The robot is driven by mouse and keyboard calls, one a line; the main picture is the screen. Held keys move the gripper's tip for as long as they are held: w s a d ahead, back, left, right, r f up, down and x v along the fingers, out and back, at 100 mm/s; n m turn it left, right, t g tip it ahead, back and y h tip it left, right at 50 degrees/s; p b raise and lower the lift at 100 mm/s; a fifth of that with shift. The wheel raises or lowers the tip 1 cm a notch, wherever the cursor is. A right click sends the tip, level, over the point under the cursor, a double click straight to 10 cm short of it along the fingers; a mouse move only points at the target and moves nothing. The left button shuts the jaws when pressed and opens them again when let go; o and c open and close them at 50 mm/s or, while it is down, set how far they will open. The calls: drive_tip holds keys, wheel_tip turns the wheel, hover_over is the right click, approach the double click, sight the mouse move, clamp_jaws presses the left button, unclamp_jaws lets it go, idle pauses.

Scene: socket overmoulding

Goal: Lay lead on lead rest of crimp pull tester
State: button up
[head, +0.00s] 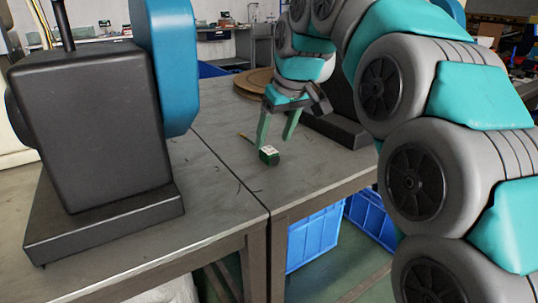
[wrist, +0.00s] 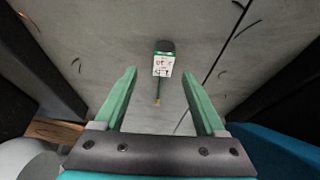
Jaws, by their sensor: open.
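The lead (head: 268,155) lies on the grey table top, a small dark green block with a white marked label and a thin wire ending in a yellowish tip. In the wrist view the lead (wrist: 163,66) lies beyond my fingertips, roughly centred between them, its wire pointing back toward the gripper. My gripper (head: 275,143) has two green fingers spread apart with nothing between them. It also shows in the wrist view (wrist: 159,73). I cannot tell which machine is the crimp pull tester, and no lead rest can be made out.
A big dark grey machine (head: 90,140) with a blue side part stands on the left table. A dark base (head: 335,128) and a round wooden disc (head: 254,82) sit behind my gripper. Thin dark scraps lie about the table. Blue crates (head: 314,240) stand below.

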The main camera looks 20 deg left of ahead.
sight(267, 149)
drive_tip(key=x, duration=0.4)
drive_tip(key=shift+s+a, duration=0.1)
drive_tip(key=shift+a, duration=0.15)
drive_tip(key=shift+r, duration=0.1)
clamp_jaws()
